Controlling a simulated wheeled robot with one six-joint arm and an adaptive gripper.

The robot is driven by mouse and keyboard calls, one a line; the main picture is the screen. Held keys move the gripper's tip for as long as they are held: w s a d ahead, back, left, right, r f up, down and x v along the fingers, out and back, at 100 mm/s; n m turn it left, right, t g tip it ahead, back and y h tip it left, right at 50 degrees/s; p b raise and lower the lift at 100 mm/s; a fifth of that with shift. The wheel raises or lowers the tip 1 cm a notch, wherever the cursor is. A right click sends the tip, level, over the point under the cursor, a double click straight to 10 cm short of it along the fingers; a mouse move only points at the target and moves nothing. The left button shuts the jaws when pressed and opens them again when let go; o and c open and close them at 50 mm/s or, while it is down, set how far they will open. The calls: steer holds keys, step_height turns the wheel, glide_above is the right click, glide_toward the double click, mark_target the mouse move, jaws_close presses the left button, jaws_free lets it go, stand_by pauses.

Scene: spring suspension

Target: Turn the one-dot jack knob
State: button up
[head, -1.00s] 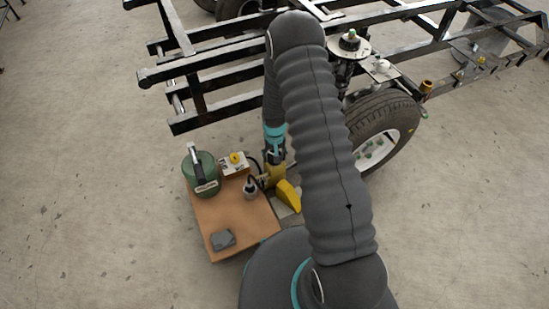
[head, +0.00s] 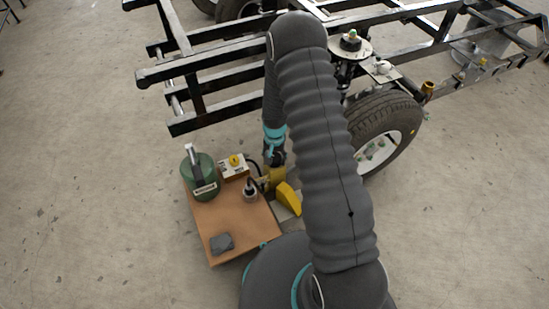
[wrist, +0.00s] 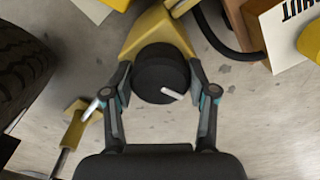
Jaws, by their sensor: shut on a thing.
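The jack knob (wrist: 155,70) is a round black knob with a short white pointer on its face, set at the end of a yellow jack (wrist: 165,32). My gripper (wrist: 160,88) is shut on it, one finger on its left side and one on its right. I cannot make out a dot on the knob. In the head view my gripper (head: 275,157) reaches down to the yellow jack (head: 276,174) beside the brown board; the knob is hidden there.
The brown board (head: 238,212) carries a green can (head: 205,186), a switch box (head: 233,172), a small round fitting (head: 250,191) and a grey block (head: 222,243). A yellow wedge (head: 288,197) lies close right of the jack. A tyre (head: 375,115) and black frame (head: 230,68) stand near.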

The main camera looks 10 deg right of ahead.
mark_target(274, 157)
steer(key=shift+s+a, duration=0.1)
steer(key=o, duration=1.2)
steer(key=shift+c, duration=0.2)
steer(key=shift+r, duration=0.55)
step_height(274, 157, up, 11)
